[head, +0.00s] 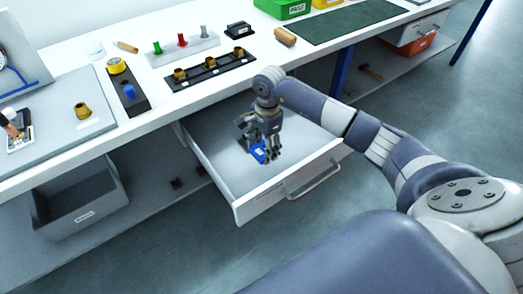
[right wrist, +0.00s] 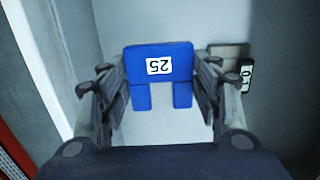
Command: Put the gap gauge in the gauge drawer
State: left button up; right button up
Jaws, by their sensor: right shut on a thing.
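The gap gauge is a blue fork-shaped block with a white "25" label, seen in the right wrist view (right wrist: 140,56) and in the head view (head: 258,153). My right gripper (head: 264,148) is shut on it, with a finger on each side in the right wrist view (right wrist: 162,78). The gauge drawer (head: 291,184) is pulled open under the bench. The gripper and gauge are inside the drawer's outline, low over its pale floor. I cannot tell whether the gauge touches the floor. My left gripper is not in view.
A grey piece with a dark labelled part (right wrist: 245,75) lies in the drawer beside the gauge. The bench top (head: 140,118) carries a dark rack with brass pieces (head: 210,69) and a green mat (head: 340,20). A grey bin (head: 85,208) stands below left.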

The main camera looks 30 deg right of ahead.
jog(key=b, duration=0.2)
send_over(262, 168)
jog(key=f, duration=0.4)
jog(key=shift+d+f, duration=0.2)
jog(key=shift+f, duration=0.05)
notch_tip(262, 168, down, 3)
jog(key=shift+f+b, duration=0.1)
jog(key=shift+b, duration=0.85)
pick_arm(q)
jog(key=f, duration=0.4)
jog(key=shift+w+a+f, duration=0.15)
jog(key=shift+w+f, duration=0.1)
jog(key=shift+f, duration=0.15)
pick_arm(e)
jog(key=o, duration=1.5)
pick_arm(q)
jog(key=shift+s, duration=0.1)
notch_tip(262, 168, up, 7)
jog(key=p, duration=0.7)
pick_arm(e)
jog(key=r, duration=1.2)
jog(key=shift+d+r, duration=0.1)
jog(key=shift+d, duration=0.3)
